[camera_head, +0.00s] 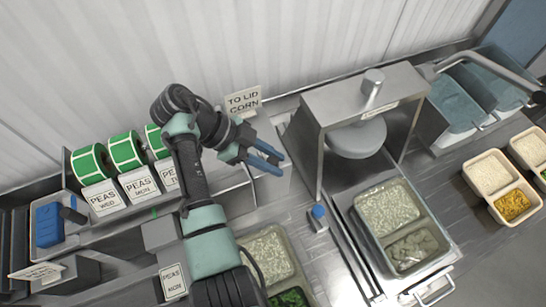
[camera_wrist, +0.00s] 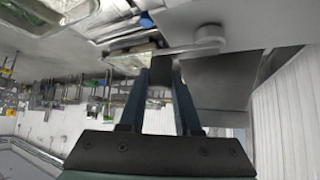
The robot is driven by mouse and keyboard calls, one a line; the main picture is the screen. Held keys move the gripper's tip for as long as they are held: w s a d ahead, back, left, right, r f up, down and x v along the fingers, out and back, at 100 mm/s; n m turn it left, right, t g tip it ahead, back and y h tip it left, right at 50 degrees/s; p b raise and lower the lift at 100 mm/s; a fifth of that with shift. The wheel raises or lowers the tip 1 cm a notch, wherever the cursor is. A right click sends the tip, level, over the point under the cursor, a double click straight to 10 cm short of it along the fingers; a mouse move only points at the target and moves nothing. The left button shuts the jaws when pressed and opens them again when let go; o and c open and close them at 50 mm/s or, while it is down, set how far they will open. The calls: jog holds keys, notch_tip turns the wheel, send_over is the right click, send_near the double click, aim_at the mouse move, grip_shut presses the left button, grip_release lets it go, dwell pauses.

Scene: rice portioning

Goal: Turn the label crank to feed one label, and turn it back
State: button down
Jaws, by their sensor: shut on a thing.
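My gripper (camera_head: 278,162), with two blue fingers, points right, in front of the "TO LID CORN" sign and left of the press. In the wrist view my gripper (camera_wrist: 160,78) is shut on a dark handle between its fingertips. A pale crank arm (camera_wrist: 180,50) runs from this handle to a round hub (camera_wrist: 209,37) on a grey box (camera_wrist: 235,22). I take this to be the label crank. I cannot make out the crank in the head view. No freshly fed label is clearly visible at the crank.
Green label rolls (camera_head: 88,165) with "PEAS" cards stand at the left. The steel press (camera_head: 345,100) stands close right of my gripper. A two-part tray (camera_head: 437,243) of food lies below it. Another food tray (camera_head: 268,250) lies under my arm. A blue-topped object (camera_head: 318,213) stands between them.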

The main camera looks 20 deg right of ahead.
aim_at(273, 161)
jog(key=shift+f, duration=0.1)
jog(key=c, duration=0.6)
grip_release()
notch_tip(273, 161, up, 10)
jog(key=p, duration=0.2)
jog(key=shift+p, duration=0.3)
